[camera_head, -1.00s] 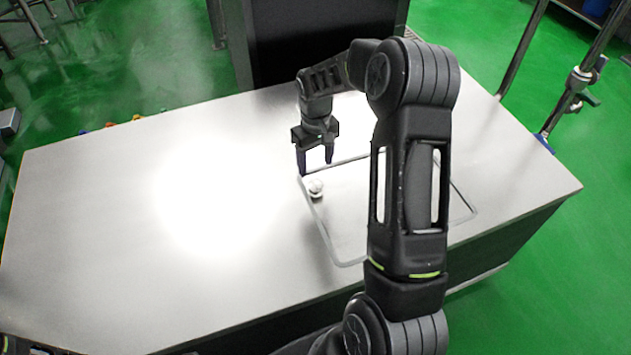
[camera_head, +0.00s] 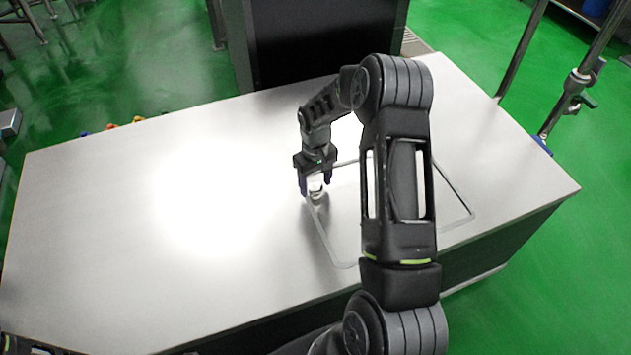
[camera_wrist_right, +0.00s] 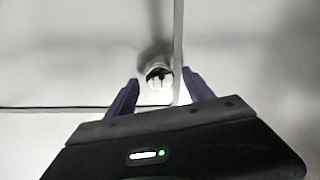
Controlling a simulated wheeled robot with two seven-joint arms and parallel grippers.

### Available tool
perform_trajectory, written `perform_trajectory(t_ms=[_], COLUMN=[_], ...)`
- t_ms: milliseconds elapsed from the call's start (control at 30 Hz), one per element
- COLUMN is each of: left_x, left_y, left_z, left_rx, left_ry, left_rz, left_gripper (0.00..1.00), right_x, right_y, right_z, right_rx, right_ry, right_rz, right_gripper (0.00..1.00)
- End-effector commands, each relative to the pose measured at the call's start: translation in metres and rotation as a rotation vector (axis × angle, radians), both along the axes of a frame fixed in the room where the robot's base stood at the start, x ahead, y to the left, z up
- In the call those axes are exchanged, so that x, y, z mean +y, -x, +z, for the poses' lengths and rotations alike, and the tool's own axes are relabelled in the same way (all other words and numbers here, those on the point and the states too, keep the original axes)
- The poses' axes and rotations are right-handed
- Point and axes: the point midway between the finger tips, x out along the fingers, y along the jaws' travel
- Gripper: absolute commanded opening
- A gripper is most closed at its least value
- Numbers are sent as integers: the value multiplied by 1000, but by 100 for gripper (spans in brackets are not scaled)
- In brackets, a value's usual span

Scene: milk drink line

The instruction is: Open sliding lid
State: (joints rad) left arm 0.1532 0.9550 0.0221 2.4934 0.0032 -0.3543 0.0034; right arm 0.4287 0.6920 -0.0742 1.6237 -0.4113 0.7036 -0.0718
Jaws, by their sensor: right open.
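The sliding lid (camera_head: 340,220) is a flat metal panel set into the table top, with a rounded outline; my right arm hides much of it. A small round metal knob (camera_head: 316,182) stands near its left edge. My right gripper (camera_head: 315,188) is open and points down, with its fingertips around or just beside the knob. In the right wrist view the knob (camera_wrist_right: 158,72) shows between and slightly beyond the two dark fingertips (camera_wrist_right: 161,88), with a gap on each side.
The metal table top (camera_head: 90,230) is clear on the left, with strong glare at its middle. A dark cabinet (camera_head: 320,40) stands behind the table. Metal pipes (camera_head: 575,90) rise at the right edge. Small coloured items (camera_head: 125,122) show at the back left edge.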

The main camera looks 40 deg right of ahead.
Motion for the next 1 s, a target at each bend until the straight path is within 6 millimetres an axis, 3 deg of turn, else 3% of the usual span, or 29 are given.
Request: perform_trajectory(t_ms=[67, 800, 1000], left_x=[0, 0, 0], left_y=[0, 0, 0], left_z=[0, 0, 0], left_rx=[0, 0, 0], left_ry=[0, 0, 0], left_rz=[0, 0, 0], left_gripper=[36, 36, 36], right_x=[0, 0, 0], right_y=[0, 0, 0], right_z=[0, 1, 1], right_rx=[0, -1, -1], right_ry=[0, 0, 0], right_rz=[0, 0, -1], right_gripper=[61, 1, 0])
